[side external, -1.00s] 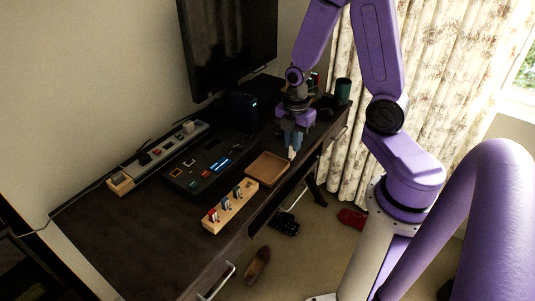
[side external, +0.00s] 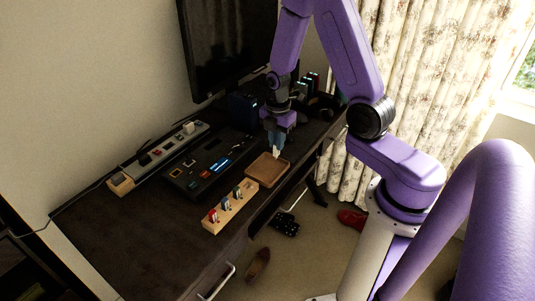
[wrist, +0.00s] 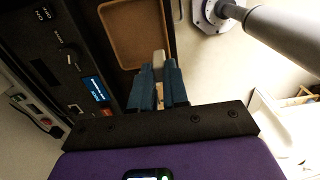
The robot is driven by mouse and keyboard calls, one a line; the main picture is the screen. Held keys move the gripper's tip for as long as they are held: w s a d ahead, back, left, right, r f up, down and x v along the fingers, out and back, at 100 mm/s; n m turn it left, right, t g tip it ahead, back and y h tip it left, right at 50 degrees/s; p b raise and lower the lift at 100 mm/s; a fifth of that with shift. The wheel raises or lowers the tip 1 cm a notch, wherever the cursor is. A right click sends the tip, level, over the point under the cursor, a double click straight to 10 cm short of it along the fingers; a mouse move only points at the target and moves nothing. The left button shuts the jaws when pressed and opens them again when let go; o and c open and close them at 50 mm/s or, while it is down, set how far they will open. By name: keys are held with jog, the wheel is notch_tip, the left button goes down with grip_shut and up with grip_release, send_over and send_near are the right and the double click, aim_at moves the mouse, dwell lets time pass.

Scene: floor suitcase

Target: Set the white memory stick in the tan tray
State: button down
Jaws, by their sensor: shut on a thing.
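My gripper (side external: 276,143) is shut on the white memory stick (side external: 275,153), which points down from between the blue fingertips. The tan tray (side external: 266,172) is a shallow, empty square on the desk. In the side view the stick's lower end appears just above the tray's far edge; the exact gap is hard to tell. In the wrist view the white stick (wrist: 158,59) shows between the fingers (wrist: 159,74), beside the near right corner of the tray (wrist: 128,33).
A wooden holder (side external: 231,207) with several coloured sticks stands left of the tray. A dark console (side external: 205,170) with lit displays and a power strip (side external: 165,153) lie behind. The desk's front edge is close to the tray. A monitor (side external: 230,50) stands at the back.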

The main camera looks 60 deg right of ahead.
jog(key=shift+w+d+f, duration=0.15)
jog(key=shift+w+f, duration=0.5)
jog(key=shift+f, duration=0.7)
jog(key=shift+w+d+f, duration=0.15)
jog(key=shift+w+f, duration=0.55)
jog(key=shift+f, duration=0.6)
jog(key=shift+w+d+f, duration=0.15)
jog(key=shift+w+f, duration=0.5)
jog(key=shift+f, duration=0.7)
jog(key=shift+f, duration=0.1)
jog(key=c, duration=1.1)
grip_release()
